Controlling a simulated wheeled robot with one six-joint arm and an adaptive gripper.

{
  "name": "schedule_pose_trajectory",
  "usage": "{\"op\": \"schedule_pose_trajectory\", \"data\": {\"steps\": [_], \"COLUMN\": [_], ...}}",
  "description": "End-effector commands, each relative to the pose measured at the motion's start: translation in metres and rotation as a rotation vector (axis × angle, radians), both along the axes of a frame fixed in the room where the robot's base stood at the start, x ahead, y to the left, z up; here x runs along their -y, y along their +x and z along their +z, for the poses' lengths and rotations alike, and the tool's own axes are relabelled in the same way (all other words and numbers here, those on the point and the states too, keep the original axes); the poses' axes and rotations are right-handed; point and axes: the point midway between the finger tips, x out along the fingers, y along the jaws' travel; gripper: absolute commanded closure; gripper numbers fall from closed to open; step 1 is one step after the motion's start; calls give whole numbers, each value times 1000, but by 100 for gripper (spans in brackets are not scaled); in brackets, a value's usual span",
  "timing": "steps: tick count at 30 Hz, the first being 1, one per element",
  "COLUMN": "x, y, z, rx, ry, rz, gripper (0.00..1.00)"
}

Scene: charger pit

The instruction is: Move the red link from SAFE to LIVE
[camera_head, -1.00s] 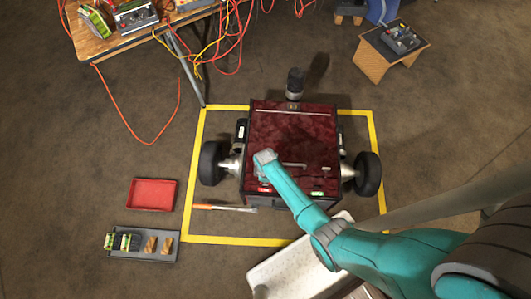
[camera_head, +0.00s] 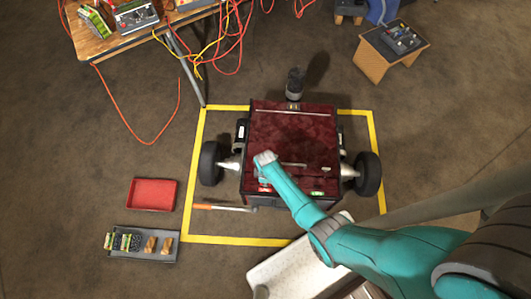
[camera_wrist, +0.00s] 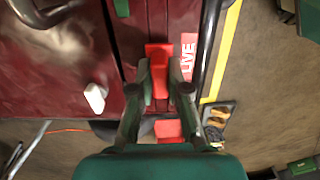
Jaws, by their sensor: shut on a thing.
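The red link (camera_wrist: 159,72) is a small red piece between the fingers of my gripper (camera_wrist: 160,92) in the wrist view. The gripper is shut on it. The link is at a slot in the dark red machine, right beside the red LIVE label (camera_wrist: 188,56); I cannot tell whether it is seated. In the head view my gripper is over the left front of the dark red machine (camera_head: 300,135), and my arm hides the link. The LIVE label (camera_head: 264,188) shows there as a red patch. A green patch (camera_head: 317,194) lies to its right.
A bar handle (camera_head: 293,165) crosses the machine's top. Wheels (camera_head: 211,163) flank it inside a yellow floor outline (camera_head: 196,150). A red tray (camera_head: 153,180), a grey tray with blocks (camera_head: 120,255) and an orange-handled tool (camera_head: 220,207) lie to the left. A cabled table stands upper left.

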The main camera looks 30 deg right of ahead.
Motion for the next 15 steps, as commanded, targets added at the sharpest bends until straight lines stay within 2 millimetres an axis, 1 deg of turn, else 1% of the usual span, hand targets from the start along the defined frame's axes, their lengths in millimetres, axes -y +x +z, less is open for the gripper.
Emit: {"op": "schedule_pose_trajectory", "data": {"steps": [14, 15], "x": [0, 0], "y": [1, 0], "z": [-8, -8], "rx": [0, 0], "ry": [0, 0], "rz": [0, 0], "gripper": [100, 82]}}
